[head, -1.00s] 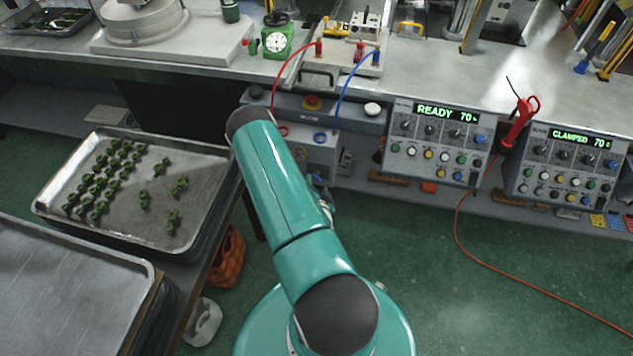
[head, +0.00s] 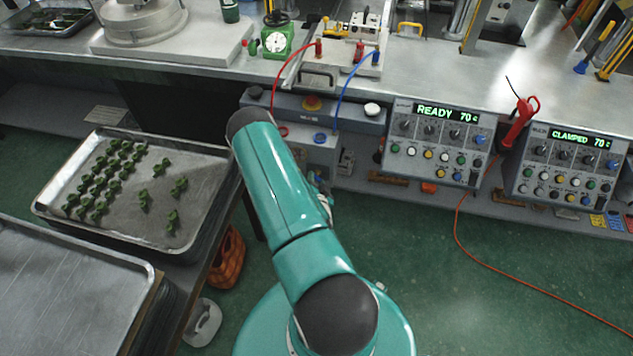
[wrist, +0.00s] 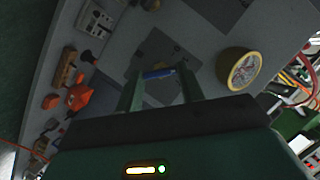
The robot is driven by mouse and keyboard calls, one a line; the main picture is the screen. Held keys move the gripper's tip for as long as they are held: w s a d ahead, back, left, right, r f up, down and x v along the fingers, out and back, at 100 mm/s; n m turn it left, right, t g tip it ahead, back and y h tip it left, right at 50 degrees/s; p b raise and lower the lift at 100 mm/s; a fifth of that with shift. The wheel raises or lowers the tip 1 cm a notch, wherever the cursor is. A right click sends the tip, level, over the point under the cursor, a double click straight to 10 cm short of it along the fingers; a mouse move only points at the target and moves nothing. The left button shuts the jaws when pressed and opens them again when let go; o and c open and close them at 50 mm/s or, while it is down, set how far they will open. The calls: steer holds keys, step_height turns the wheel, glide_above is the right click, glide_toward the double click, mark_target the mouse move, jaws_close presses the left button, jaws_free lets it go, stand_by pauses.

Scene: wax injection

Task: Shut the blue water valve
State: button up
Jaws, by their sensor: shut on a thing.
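The blue valve handle (wrist: 159,73) shows in the wrist view as a short blue bar across the space between the two fingertips. My gripper (wrist: 161,85) is shut on this blue handle, with one finger at each end of it. A dark grey plate with a yellowish round part lies behind it. In the head view my teal arm hides the gripper and the valve. How far the valve is turned cannot be told.
A round gauge with a yellow rim (wrist: 239,70) is right of the gripper in the wrist view. Orange and wooden parts (wrist: 76,95) lie to the left. In the head view, red (head: 284,75) and blue (head: 345,92) hoses hang near my arm; a parts tray (head: 135,185) stands left.

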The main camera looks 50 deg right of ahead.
steer(key=shift+w+a+r+n+g+h, duration=0.1)
steer(key=shift+n+g+h, duration=0.05)
steer(key=shift+n+g, duration=0.7)
steer(key=shift+w+a+f+n+g+h, duration=0.1)
steer(key=shift+n+g, duration=0.45)
steer(key=shift+n, duration=0.55)
steer(key=shift+w+r+n+g+h, duration=0.1)
steer(key=shift+n+g+h, duration=0.05)
steer(key=shift+n+g, duration=0.7)
steer(key=o, duration=1)
steer(key=v, duration=1.3)
steer(key=shift+s+a, duration=0.3)
steer(key=shift+s, duration=0.05)
steer(key=shift+w+r, duration=0.1)
